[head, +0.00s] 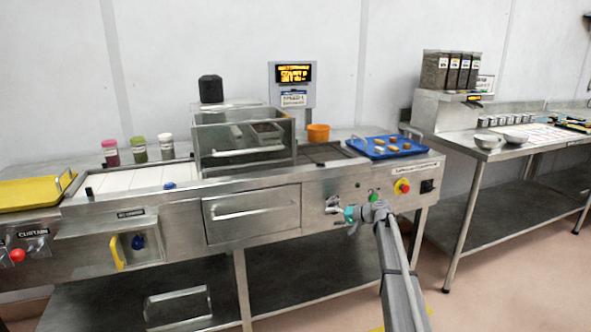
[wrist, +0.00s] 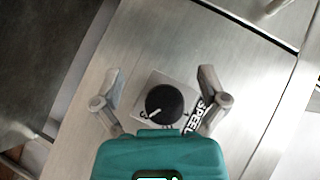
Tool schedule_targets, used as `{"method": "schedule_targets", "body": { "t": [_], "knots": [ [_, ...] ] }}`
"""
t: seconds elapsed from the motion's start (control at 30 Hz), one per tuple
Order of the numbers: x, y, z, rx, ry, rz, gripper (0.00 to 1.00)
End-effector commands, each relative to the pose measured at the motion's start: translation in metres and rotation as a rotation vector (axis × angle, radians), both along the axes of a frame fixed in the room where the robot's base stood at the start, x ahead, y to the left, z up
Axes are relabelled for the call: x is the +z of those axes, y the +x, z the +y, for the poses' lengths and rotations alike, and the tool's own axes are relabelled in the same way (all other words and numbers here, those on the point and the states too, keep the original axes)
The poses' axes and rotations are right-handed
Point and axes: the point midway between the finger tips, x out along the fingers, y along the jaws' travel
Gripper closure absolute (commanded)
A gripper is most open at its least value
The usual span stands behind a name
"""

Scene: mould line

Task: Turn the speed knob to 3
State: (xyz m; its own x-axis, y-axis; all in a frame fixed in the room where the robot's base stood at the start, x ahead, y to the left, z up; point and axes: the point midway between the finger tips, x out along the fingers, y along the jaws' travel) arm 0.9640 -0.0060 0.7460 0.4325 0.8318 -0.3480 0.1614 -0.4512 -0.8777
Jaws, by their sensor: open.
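The speed knob (wrist: 165,103) is round and black with a white pointer line, on a pale square plate beside the printed word SPEED. My gripper (wrist: 160,88) is open, with one finger on each side of the knob and a gap to each. In the head view my gripper (head: 348,213) is at the machine's front panel, and the arm and gripper hide the knob there.
On the same panel a green button (head: 374,197), a red stop button (head: 402,186) on yellow and a black switch (head: 427,186) sit to the right of my gripper. A steel drawer (head: 252,215) is to the left.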

Motion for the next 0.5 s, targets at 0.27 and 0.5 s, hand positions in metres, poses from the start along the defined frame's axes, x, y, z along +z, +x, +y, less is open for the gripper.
{"method": "schedule_targets", "body": {
  "t": [0.27,0.5],
  "knots": [
    [-0.045,-0.111,0.037,0.074,-0.247,0.124,0.07],
    [-0.084,-0.218,0.047,0.121,-0.517,0.253,0.07]
  ]
}}
